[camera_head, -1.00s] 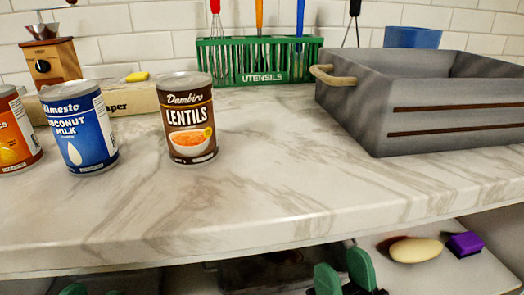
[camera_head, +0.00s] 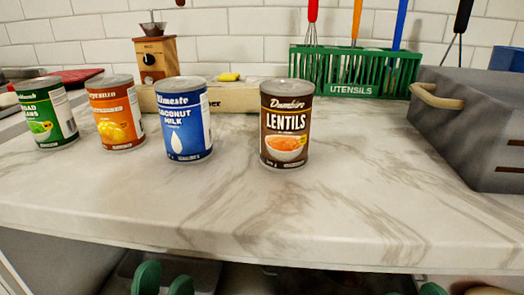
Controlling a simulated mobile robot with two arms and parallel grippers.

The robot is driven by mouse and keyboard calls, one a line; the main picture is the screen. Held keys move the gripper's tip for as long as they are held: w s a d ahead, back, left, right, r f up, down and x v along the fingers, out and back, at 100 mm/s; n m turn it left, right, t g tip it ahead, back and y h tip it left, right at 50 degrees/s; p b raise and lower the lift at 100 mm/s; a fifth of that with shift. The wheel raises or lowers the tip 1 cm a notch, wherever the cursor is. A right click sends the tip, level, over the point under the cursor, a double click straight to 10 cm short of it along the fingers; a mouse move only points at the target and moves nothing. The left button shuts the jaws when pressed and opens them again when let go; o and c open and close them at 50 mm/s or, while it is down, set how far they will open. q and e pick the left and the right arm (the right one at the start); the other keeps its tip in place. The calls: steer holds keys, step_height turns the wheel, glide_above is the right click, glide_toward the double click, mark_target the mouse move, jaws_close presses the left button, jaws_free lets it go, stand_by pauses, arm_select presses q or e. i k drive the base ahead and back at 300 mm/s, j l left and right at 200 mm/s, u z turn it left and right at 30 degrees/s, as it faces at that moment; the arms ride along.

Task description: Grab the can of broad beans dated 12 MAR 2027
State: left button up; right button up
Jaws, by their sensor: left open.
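A green can (camera_head: 48,115) stands upright at the far left of the counter. Its label reads partly as broad beans, and no date is legible on it. My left gripper (camera_head: 163,281) shows at the bottom edge, below the counter's front edge. Its two green fingertips are apart with nothing seen between them, well away from the can. My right gripper (camera_head: 432,289) shows only as a bit of green at the bottom right; the rest is cut off.
An orange can (camera_head: 115,115), a blue coconut milk can (camera_head: 185,122) and a brown lentils can (camera_head: 286,125) stand in a row to the right. Behind are a coffee grinder (camera_head: 157,62), a box (camera_head: 235,98) and a green utensil rack (camera_head: 350,75). A grey crate (camera_head: 475,130) stands right. The front counter is clear.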

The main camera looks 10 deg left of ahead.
mark_target(44, 103)
steer(key=u, duration=1.3)
